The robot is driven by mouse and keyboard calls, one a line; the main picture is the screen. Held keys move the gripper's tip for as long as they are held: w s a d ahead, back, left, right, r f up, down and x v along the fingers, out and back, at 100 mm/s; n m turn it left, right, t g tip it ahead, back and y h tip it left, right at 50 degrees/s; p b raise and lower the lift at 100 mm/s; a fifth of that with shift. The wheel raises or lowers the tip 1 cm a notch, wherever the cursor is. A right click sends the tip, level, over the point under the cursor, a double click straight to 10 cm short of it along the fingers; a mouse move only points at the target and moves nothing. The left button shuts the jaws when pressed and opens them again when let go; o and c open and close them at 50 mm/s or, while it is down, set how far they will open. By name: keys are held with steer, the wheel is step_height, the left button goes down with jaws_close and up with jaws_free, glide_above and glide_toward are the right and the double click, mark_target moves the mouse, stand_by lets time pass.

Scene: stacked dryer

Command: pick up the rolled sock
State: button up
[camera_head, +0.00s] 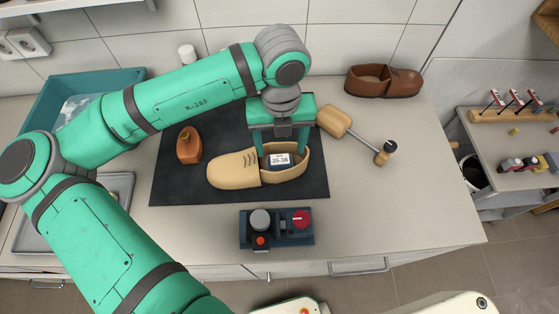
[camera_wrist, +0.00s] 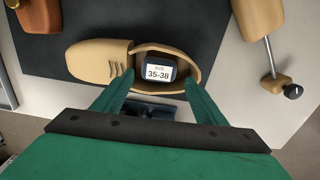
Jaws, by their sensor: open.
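The rolled sock (camera_head: 279,160) is dark blue with a white label reading 35-38. It sits inside the opening of a tan shoe (camera_head: 232,170), which lies on a dark mat. In the wrist view the sock (camera_wrist: 146,61) shows between the shoe's walls, its label facing up. My gripper (camera_head: 281,150) points down over the shoe's opening. Its two green fingers stand apart on either side of the sock. In the wrist view my gripper (camera_wrist: 158,82) is open with nothing held. I cannot tell how deep the fingertips reach into the shoe.
A wooden shoe tree (camera_head: 334,121) lies to the right. A control box (camera_head: 277,239) with knobs sits in front. A brown shoe (camera_head: 384,81) stands at the back.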

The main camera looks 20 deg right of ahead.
mark_target(279, 159)
step_height(279, 159, down, 5)
steer(key=shift+s+a+f, duration=0.1)
stand_by(0.3)
steer(key=c, duration=0.8)
steer(key=shift+r, duration=0.2)
